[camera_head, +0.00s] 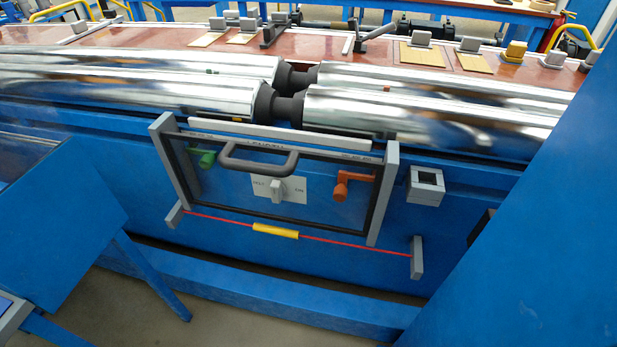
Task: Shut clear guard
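The clear guard (325,195) is a see-through panel with a dark frame on the blue machine front, between two grey side posts (383,195). A dark grey bar handle (258,166) is on its upper part. Through or behind it show a white plate with a grey rotary switch (279,191), a green handle (203,158) at left and an orange handle (341,189) at right. I cannot tell from this view how far the guard stands from the machine front. My gripper is not in view.
Shiny metal rollers (430,112) lie above the guard. A red cord with a yellow sleeve (276,231) runs below it between grey brackets (417,257). A grey square box (426,186) sits to its right. Floor shows at lower left.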

